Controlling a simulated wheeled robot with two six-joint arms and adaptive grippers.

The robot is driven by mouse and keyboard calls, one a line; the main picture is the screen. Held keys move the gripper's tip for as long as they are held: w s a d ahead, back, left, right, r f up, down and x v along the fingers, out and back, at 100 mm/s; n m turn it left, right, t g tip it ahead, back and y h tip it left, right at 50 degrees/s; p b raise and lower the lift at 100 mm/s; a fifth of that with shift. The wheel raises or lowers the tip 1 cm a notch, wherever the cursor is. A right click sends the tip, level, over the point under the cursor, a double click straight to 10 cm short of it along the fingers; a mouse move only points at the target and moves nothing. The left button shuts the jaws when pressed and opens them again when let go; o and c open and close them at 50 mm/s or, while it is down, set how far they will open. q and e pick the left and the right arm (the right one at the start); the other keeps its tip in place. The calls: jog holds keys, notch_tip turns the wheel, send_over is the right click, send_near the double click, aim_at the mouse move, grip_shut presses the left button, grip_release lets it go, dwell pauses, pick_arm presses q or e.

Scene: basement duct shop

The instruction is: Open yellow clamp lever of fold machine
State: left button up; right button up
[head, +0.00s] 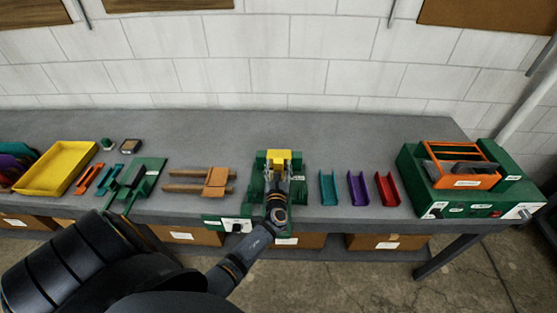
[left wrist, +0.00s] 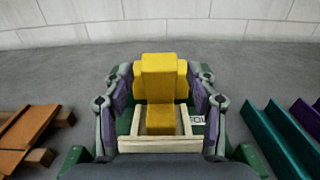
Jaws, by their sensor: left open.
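The green fold machine (head: 296,193) stands at the middle of the bench's front edge. Its yellow clamp lever (head: 278,155) is at the top of the machine, and in the left wrist view the yellow lever (left wrist: 158,75) stands up in the middle. My left gripper (head: 277,172) is over the machine, in front of the lever. In the left wrist view my left gripper (left wrist: 158,92) is open, with one finger on each side of the yellow part. I cannot tell whether the fingers touch it. My right gripper is not in view.
Teal (head: 328,187), purple (head: 359,188) and red (head: 386,188) channels lie right of the machine. A green unit with an orange frame (head: 462,181) stands farther right. A brown piece on wooden bars (head: 216,181) and a yellow tray (head: 88,154) lie left. The bench behind is clear.

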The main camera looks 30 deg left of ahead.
pick_arm(q)
jog(key=shift+x, duration=1)
grip_shut()
